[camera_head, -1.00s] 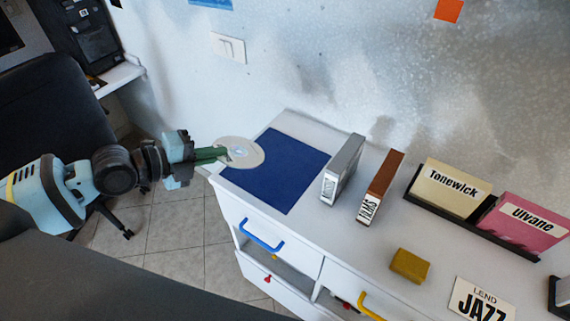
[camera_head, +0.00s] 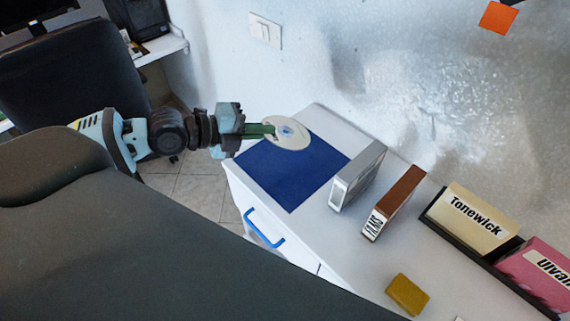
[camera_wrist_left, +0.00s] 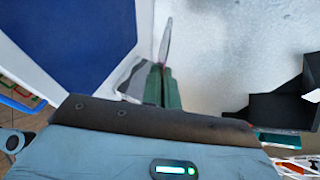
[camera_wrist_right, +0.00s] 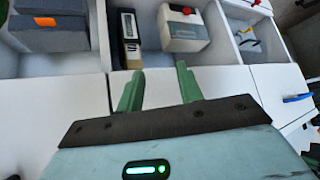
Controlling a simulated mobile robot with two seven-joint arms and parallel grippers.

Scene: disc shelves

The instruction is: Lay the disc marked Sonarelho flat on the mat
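A pale disc (camera_head: 286,133) with a bluish centre is held by my left gripper (camera_head: 268,131); any name on it is too small to read. In the head view it overlaps the back corner of the dark blue mat (camera_head: 290,175). In the left wrist view the green fingers (camera_wrist_left: 163,85) are closed together and the disc (camera_wrist_left: 166,42) shows nearly edge-on beyond them. The mat (camera_wrist_left: 70,35) is at the upper left there. My right gripper (camera_wrist_right: 160,88) is open and empty, in front of white cabinet fronts. It is out of the head view.
A grey case (camera_head: 357,175) and a brown case (camera_head: 394,203) stand right of the mat. A yellow block (camera_head: 407,294) lies nearer the front. A black rack (camera_head: 480,257) holds the Tonewick (camera_head: 468,216) and pink (camera_head: 541,272) cases. The mat itself is bare.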

